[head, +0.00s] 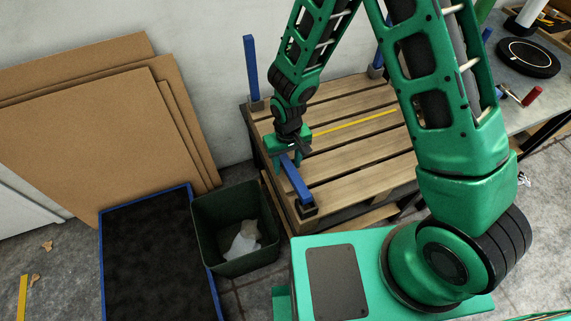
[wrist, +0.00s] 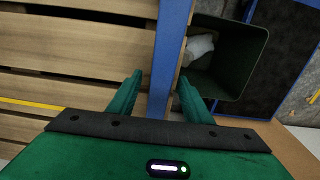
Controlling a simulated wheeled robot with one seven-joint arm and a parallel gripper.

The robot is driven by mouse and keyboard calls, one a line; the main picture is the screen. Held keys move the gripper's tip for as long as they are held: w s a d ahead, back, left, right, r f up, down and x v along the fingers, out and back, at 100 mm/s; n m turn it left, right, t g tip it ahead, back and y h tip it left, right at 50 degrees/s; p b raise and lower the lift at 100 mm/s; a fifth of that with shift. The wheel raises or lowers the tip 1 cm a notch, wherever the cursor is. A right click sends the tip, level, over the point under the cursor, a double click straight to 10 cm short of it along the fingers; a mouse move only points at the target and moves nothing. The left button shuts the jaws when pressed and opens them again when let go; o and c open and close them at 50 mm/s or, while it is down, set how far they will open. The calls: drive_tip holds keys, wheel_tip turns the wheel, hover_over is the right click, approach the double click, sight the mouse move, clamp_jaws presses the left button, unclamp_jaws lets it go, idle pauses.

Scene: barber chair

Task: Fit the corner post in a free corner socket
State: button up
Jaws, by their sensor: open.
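A blue corner post (head: 295,182) slants across the near left corner of the wooden pallet (head: 350,165). Its lower end meets or overlaps a dark corner socket (head: 308,212); I cannot tell whether it is inside. My gripper (head: 289,163) is open over the post's upper end. In the wrist view the post (wrist: 170,50) runs between the spread fingers (wrist: 160,77), with a gap visible on both sides. Another blue post (head: 250,68) stands upright in the back left socket (head: 256,105). A further blue post (head: 377,58) stands at the back right, partly behind my arm.
A dark green bin (head: 235,230) with white rubbish stands close left of the pallet, beside a blue-edged black mat (head: 150,255). Cardboard sheets (head: 90,120) lean on the wall. A workbench (head: 530,95) is at the right. A yellow strip (head: 355,123) lies on the slats.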

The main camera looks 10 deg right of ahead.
clamp_jaws()
drive_tip(key=shift+r, duration=0.1)
